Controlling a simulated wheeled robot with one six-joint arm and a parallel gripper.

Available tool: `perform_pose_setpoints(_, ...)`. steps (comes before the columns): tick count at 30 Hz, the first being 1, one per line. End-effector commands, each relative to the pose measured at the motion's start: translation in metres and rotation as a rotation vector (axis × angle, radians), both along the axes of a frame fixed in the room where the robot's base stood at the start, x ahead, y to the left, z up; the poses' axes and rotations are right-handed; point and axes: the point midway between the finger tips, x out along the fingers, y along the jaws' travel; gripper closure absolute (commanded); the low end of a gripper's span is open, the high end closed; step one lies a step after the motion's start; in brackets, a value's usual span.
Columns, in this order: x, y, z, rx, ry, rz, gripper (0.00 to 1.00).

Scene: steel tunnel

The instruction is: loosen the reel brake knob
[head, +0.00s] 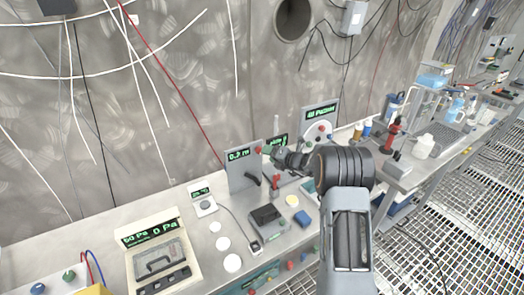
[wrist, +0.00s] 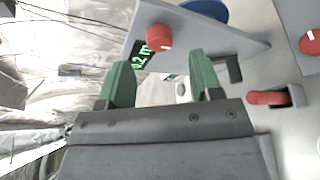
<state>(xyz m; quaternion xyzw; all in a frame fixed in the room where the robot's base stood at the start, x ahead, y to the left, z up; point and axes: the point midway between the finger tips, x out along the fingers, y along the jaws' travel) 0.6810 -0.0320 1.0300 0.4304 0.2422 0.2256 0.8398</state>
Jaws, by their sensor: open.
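A round red knob (wrist: 159,37) with a pale mark sits on a grey upright panel (wrist: 228,42) beside a green "0.2 m" display; I take it for the reel brake knob. In the head view the same panel (head: 240,178) stands on the bench, with a red knob (head: 258,149) at its top right. My gripper (wrist: 160,72) has two green fingers, spread apart with nothing between them. The knob lies just beyond the fingertips, between their lines, with a gap. In the head view my gripper (head: 272,151) is small and close to the panel's right side.
A red lever (wrist: 268,98) stands right of my fingers in the wrist view. A blue disc (wrist: 207,10) shows behind the panel. Another panel with a green display (head: 320,114) stands farther right. A pressure case (head: 158,255) and small boxes (head: 268,218) occupy the bench.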

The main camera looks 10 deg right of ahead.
Motion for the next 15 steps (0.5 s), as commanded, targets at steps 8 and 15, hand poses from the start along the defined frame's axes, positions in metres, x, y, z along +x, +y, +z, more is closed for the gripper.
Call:
perform_pose_setpoints(8,0.028,0.022,-0.007,0.000,0.000,0.001,0.41)
perform_pose_setpoints(15,0.037,0.028,-0.010,0.000,0.001,0.001,0.41)
